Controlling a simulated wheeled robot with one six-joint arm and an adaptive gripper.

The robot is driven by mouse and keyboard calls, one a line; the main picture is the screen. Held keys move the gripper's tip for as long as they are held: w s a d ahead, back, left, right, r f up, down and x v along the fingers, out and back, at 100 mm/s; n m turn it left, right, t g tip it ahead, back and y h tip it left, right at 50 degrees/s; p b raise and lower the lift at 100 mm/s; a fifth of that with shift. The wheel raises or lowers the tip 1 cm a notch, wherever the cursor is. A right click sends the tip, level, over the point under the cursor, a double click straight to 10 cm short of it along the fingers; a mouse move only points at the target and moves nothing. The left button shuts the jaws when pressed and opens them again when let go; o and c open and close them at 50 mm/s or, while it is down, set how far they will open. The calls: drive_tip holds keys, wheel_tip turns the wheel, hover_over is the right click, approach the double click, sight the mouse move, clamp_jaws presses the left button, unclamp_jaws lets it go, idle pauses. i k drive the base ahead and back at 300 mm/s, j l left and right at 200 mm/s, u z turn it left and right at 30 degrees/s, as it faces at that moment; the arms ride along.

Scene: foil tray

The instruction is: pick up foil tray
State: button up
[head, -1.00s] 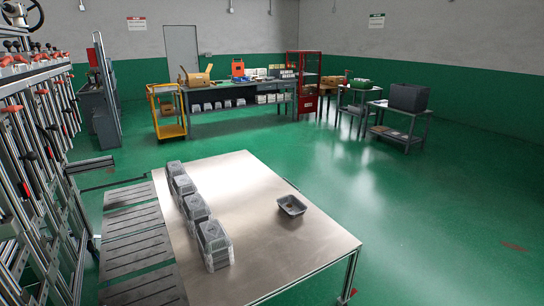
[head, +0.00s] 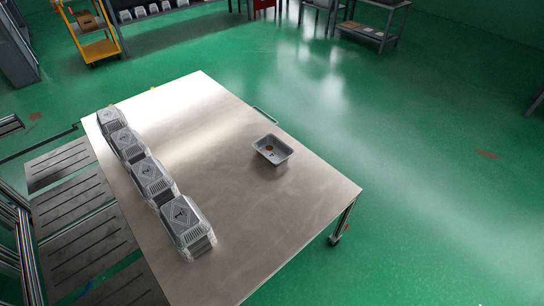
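A foil tray (head: 272,150) stands upright and open on a steel-topped table (head: 225,120), towards the table's right edge. It is grey and rectangular, with a small brownish spot on its inside floor. Nothing touches it. My gripper does not show in the head view.
A row of stacked grey foil containers (head: 152,180) runs along the table's left side. Slatted dark panels (head: 82,215) lie left of the table. A yellow cart (head: 97,40) and a grey bench (head: 375,28) stand farther back. Green floor (head: 430,180) is clear on the right.

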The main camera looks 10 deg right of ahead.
sight(277, 152)
drive_tip(key=i+l+u, duration=0.3)
drive_tip(key=i+l, duration=0.2)
drive_tip(key=i+l+u, duration=0.3)
drive_tip(key=i+l, duration=0.35)
